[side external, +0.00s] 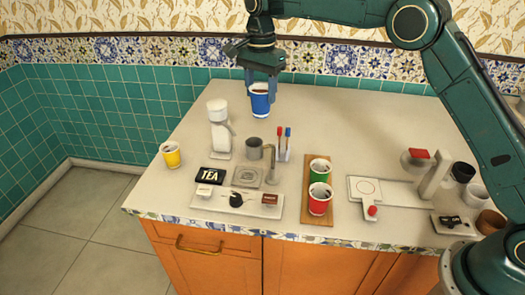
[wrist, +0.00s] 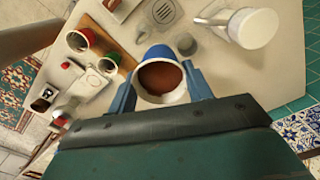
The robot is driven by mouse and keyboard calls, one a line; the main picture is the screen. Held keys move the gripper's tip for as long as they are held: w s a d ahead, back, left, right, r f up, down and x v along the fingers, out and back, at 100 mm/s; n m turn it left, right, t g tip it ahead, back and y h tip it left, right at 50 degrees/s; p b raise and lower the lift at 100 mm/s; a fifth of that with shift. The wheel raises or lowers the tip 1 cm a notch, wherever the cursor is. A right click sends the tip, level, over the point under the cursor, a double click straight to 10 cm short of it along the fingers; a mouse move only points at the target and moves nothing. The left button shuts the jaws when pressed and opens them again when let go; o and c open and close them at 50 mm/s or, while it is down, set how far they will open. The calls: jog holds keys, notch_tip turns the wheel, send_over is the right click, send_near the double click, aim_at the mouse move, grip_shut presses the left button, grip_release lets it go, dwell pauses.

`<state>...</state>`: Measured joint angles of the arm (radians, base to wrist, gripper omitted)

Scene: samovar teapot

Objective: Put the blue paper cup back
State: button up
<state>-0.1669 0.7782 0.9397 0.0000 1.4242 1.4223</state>
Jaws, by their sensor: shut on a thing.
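The blue paper cup (side external: 260,101) is upright and holds a brown liquid. It is near the back of the counter, below my arm's end. My gripper (side external: 262,80) is shut on it, with a finger on either side. In the wrist view the blue cup (wrist: 162,76) sits between the two blue fingers of my gripper (wrist: 163,92), and its white rim and brown contents show. I cannot tell for sure whether its base touches the counter.
A wooden board (side external: 307,220) holds a green cup (side external: 319,171) and a red cup (side external: 319,200). A yellow cup (side external: 171,154) stands at the left edge. A white bottle-like device (side external: 219,128) and a grey tap (side external: 270,160) stand mid-counter. The back right counter is clear.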

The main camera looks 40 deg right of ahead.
jog(key=s+d+m, duration=0.1)
jog(key=s+d, duration=0.3)
jog(key=d, duration=0.4)
jog(key=s+d+m, duration=0.2)
jog(key=s+d, duration=0.2)
jog(key=d, duration=0.4)
jog(key=shift+d+m, duration=0.25)
jog(key=shift+m, duration=0.05)
jog(key=shift+f, duration=0.1)
notch_tip(320, 180, down, 20)
jog(key=shift+r, duration=0.1)
jog(key=o, duration=0.7)
